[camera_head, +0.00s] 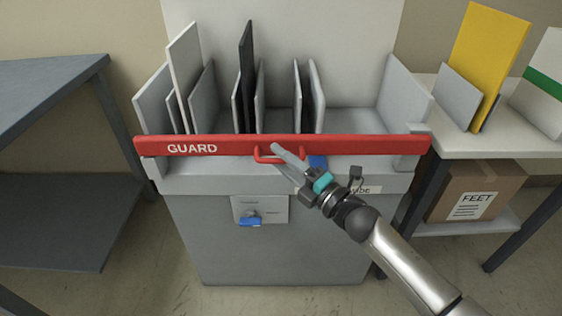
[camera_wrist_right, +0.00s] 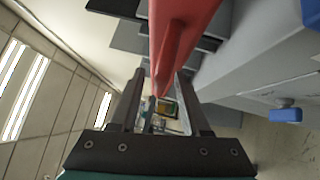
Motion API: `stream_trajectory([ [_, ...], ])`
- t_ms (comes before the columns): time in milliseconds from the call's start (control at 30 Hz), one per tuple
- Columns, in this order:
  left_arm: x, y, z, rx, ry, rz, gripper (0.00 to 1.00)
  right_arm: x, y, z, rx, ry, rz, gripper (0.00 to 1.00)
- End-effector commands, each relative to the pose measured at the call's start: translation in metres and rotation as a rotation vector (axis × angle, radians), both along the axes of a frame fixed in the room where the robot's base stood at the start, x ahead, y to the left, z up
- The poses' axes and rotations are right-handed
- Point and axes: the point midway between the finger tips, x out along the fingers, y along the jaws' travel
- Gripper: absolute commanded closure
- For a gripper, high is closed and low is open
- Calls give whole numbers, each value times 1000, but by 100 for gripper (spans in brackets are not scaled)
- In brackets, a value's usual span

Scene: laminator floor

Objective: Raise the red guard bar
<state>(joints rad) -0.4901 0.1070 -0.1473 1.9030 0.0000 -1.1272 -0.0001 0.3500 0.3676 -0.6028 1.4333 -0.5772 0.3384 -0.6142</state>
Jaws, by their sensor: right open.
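The red guard bar (camera_head: 350,145), lettered GUARD, lies level across the front of the grey machine, in front of its upright slots. Its red loop handle (camera_head: 264,156) sticks out at the middle of the bar. My right gripper (camera_head: 280,156) is at this handle, reaching in from the lower right and covering part of it. In the right wrist view the red handle (camera_wrist_right: 168,58) reaches between the two open fingers of the gripper (camera_wrist_right: 160,82). I cannot tell whether the fingers touch it. My left gripper is not in view.
Dark, white and grey boards (camera_head: 247,75) stand in the slots behind the bar. A small panel with a blue-marked switch (camera_head: 250,221) is on the machine's front. A shelf (camera_head: 60,70) stands left. A table (camera_head: 470,143) right holds a yellow board (camera_head: 487,50), with a cardboard box (camera_head: 460,185) below.

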Motion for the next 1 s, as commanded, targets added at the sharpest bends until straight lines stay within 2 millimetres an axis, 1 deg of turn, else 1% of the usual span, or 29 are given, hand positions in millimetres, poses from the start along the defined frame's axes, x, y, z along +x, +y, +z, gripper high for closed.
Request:
stream_trajectory([
  [300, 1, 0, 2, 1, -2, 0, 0, 2, 2, 0, -1, 1, 1, 53],
  [367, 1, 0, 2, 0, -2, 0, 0, 2, 2, 0, 0, 0, 1, 59],
  [700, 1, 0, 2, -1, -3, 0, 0, 1, 2, 0, 0, 0, 1, 97],
  [733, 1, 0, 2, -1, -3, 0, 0, 1, 2, 0, 0, 0, 1, 100],
  [1000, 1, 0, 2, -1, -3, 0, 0, 1, 2, 0, 0, 0, 1, 100],
])
